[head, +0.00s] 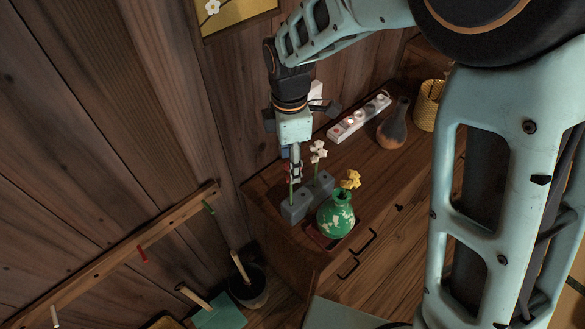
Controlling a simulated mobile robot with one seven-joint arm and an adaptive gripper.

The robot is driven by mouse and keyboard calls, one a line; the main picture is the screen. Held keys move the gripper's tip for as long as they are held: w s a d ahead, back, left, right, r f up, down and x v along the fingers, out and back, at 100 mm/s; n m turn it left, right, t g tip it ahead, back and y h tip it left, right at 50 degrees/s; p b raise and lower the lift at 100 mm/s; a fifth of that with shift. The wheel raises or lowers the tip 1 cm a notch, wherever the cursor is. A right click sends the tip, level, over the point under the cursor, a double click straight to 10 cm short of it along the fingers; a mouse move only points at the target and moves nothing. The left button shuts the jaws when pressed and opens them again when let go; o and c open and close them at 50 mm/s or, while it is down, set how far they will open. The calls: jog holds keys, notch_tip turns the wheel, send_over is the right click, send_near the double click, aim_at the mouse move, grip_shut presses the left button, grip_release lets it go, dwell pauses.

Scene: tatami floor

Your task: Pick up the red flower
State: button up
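A red flower (287,172) shows only as small red patches beside my fingertips, above a green stem in a grey block (296,207) on the wooden cabinet. Most of the flower is hidden by my gripper (296,172), which points down from above right over it. The fingers look close together, but I cannot tell whether they are shut on the flower. A white flower (318,150) stands in a second grey block (320,187), just right of the gripper. A yellow flower (350,180) stands in a green patterned vase (336,216) in front.
A white power strip (358,118), a dark vase (394,125) and a yellow woven cup (428,106) stand farther right on the cabinet (395,190). The wooden wall is close behind and left. A peg rail (110,258) and a dark pot (248,285) are lower left.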

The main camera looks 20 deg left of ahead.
jog(key=shift+d+f, duration=0.1)
jog(key=shift+f, duration=1.75)
jog(key=c, duration=0.9)
